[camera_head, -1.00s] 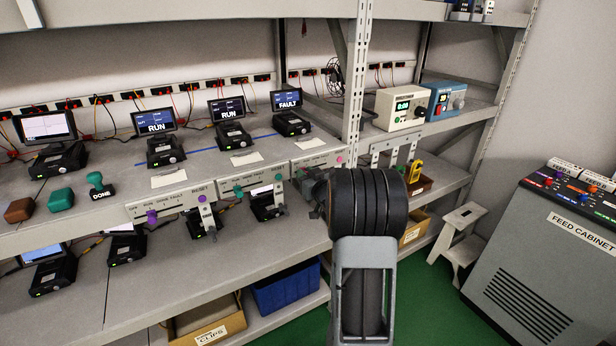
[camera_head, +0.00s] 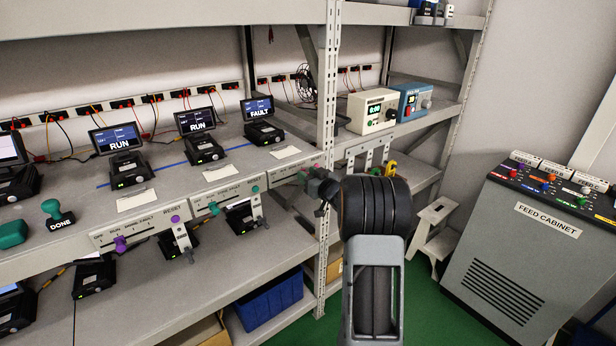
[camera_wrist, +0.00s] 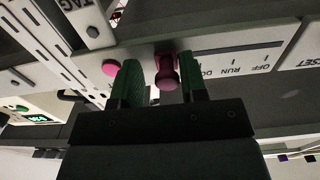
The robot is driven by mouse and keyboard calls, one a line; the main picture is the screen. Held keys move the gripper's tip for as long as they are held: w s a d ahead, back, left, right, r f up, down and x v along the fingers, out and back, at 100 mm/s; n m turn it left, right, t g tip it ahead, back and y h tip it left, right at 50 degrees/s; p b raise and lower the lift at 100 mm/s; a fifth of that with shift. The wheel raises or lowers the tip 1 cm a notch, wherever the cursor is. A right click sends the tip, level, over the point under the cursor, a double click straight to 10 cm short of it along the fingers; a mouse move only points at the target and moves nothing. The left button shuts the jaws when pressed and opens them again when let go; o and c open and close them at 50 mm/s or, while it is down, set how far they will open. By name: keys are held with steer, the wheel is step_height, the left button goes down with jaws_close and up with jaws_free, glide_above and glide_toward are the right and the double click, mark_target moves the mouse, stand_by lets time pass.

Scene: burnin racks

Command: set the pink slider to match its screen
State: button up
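The pink slider knob (camera_wrist: 165,72) stands out from a pale panel (camera_wrist: 235,60) in the wrist view, which looks upside down. My gripper (camera_wrist: 159,66) is open, with one dark green finger on each side of the knob. A gap shows on the left; contact on the right is unclear. The knob is beyond the OFF and RUN marks, around or past the partly covered DONE; its exact mark is hidden. In the head view my gripper (camera_head: 326,188) is at the right end of the third panel (camera_head: 287,179). The screen (camera_head: 257,108) above that panel reads FAULT.
A round pink button (camera_wrist: 111,67) is beside the slider, close to a finger. Panels with a purple slider (camera_head: 121,243) and a teal slider (camera_head: 214,209) lie left. A rack post (camera_head: 328,120) rises close behind my gripper. A feed cabinet (camera_head: 510,270) stands right.

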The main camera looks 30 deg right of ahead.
steer(key=shift+o, duration=0.5)
steer(key=shift+a, duration=0.1)
steer(key=s+d+b, duration=0.1)
steer(key=s, duration=1.2)
steer(key=shift+s+d+b, duration=0.25)
steer(key=shift+s+b, duration=0.15)
steer(key=s+d+f+m+g+h, duration=0.4)
steer(key=d+f+g+h, duration=0.2)
steer(key=d+f+h, duration=0.1)
steer(key=s+a+f+m+g, duration=0.1)
steer(key=s+a+f+g, duration=0.1)
steer(key=s+a+g, duration=0.25)
steer(key=s+a+r+n+g+y, duration=0.1)
steer(key=s+a+r, duration=0.1)
steer(key=a, duration=0.7)
steer(key=s+a+r+n+g+y+p, duration=0.1)
steer(key=s+a, duration=0.3)
steer(key=a, duration=0.5)
steer(key=s+a+r+n+g+y+p, duration=0.1)
steer(key=s+a+r+n+g+y, duration=0.1)
steer(key=a, duration=0.8)
steer(key=shift+s+r+y, duration=0.7)
steer(key=shift+s+r, duration=0.15)
steer(key=shift+r, duration=0.05)
